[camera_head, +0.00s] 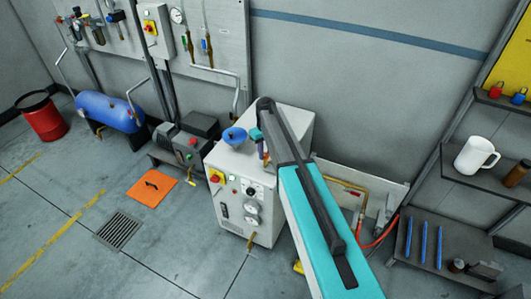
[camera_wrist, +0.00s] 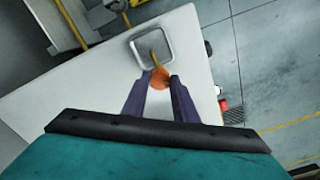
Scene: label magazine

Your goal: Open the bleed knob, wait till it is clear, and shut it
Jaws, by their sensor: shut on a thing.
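An orange knob (camera_wrist: 159,78), which I take to be the bleed knob, shows in the wrist view on top of the white cabinet (camera_wrist: 105,85). My gripper (camera_wrist: 161,84) is shut on it, with one dark finger on each side. A grey square-rimmed piece (camera_wrist: 136,50) with a yellowish spout or strip (camera_wrist: 157,42) over it lies just beyond the fingertips. I cannot tell whether any liquid is flowing. In the head view my turquoise arm reaches over the same cabinet (camera_head: 228,163), and the knob is hidden or too small to make out.
A blue handwheel (camera_head: 233,135) stands on the cabinet top, left of my gripper. Switches and gauges cover the cabinet's front. A blue tank (camera_head: 108,112) and an orange floor plate (camera_head: 152,186) are to the left. A shelf with a white mug (camera_head: 474,156) is at the right.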

